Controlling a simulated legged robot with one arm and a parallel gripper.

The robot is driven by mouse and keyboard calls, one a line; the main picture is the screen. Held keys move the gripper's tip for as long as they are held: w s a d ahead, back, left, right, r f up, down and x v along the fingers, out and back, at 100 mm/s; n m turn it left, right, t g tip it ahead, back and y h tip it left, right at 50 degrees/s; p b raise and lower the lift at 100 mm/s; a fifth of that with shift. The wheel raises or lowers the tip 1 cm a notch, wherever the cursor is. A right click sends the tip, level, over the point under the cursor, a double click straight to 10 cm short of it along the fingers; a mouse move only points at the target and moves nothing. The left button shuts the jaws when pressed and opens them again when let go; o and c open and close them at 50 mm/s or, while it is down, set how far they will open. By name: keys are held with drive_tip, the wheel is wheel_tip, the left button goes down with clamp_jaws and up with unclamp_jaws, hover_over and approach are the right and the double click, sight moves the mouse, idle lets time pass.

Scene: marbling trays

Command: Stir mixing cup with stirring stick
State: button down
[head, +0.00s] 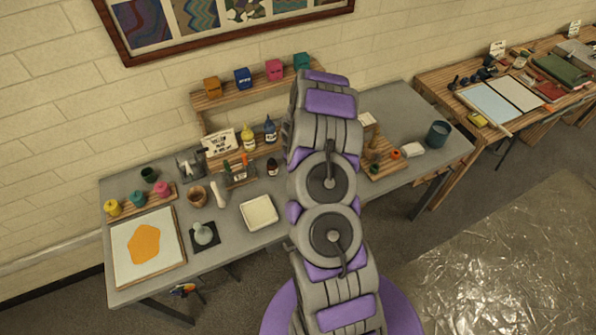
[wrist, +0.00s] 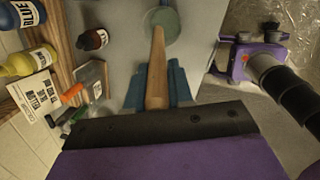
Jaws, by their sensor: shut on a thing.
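My gripper (wrist: 158,82) shows in the wrist view with its blue fingers shut on the wooden stirring stick (wrist: 157,70). The stick points away from my gripper, and its far end overlaps the pale green round mixing cup (wrist: 164,19) at the top of the view. I cannot tell whether the tip is inside the cup or just above it. In the head view my arm hides the gripper, the stick and the cup.
A dark dropper bottle (wrist: 92,39) stands left of the cup. Blue (wrist: 28,10) and yellow (wrist: 30,63) paint bottles stand farther left, by a clear holder (wrist: 92,80) with tools. In the head view, a white tray (head: 259,212) and a teal cup (head: 438,134) stand on the table.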

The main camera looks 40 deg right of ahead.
wheel_tip(320, 180, up, 5)
drive_tip(key=shift+f, duration=0.15)
idle(0.3)
